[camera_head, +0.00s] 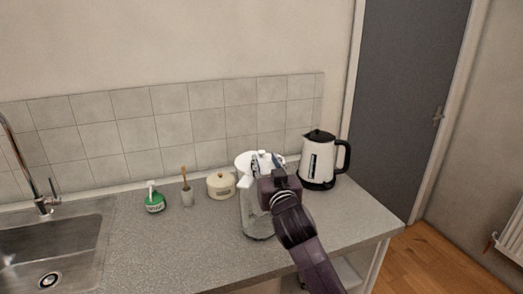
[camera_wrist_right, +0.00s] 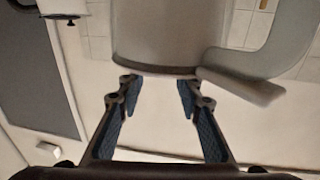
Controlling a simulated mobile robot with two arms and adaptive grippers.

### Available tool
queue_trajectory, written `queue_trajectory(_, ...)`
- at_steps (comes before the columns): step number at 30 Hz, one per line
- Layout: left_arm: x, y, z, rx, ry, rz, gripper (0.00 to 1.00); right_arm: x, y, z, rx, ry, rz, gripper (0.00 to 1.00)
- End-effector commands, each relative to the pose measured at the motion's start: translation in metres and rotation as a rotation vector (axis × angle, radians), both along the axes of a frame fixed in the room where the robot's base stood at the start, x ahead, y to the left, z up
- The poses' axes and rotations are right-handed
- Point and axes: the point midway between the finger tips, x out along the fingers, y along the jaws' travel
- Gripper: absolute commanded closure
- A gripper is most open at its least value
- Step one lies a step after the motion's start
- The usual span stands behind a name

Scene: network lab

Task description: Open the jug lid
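A clear jug (camera_head: 257,224) stands on the counter with a white top (camera_head: 243,160), partly hidden behind my right arm. My right gripper (camera_head: 264,163) is at the level of the jug's top. In the right wrist view the jug (camera_wrist_right: 168,35) fills the upper middle, with its pale handle (camera_wrist_right: 262,60) on the right. There my right gripper (camera_wrist_right: 158,88) is open, its fingers apart with nothing visible between them, the tips close to the jug's edge. I cannot tell whether they touch it. The lid looks closed, though the arm covers part of it. My left gripper is not in view.
A white and black kettle (camera_head: 319,160) stands right of the jug. A cream lidded pot (camera_head: 221,186), a brush holder (camera_head: 187,197) and a green soap bottle (camera_head: 154,200) stand left. A sink (camera_head: 80,250) is at the far left. The counter's left front is clear.

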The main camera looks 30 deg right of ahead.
Motion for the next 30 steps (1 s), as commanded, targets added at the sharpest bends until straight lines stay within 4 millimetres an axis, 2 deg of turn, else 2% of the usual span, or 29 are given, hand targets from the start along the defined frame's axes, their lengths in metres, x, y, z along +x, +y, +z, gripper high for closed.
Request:
queue_trajectory(6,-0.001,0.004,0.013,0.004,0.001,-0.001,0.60,0.032,-0.013,0.003,-0.001,0.001,-0.001,0.67)
queue_trajectory(12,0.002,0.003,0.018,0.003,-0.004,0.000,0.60,0.051,-0.021,0.001,-0.001,0.001,-0.001,0.67)
queue_trajectory(23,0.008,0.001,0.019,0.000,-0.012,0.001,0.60,0.056,-0.023,0.000,-0.001,0.000,0.000,0.67)
queue_trajectory(24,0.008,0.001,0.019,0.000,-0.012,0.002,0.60,0.056,-0.023,0.000,-0.001,0.000,0.000,0.68)
queue_trajectory(30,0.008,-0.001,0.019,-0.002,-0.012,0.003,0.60,0.056,-0.023,0.000,-0.001,0.000,0.000,0.90)
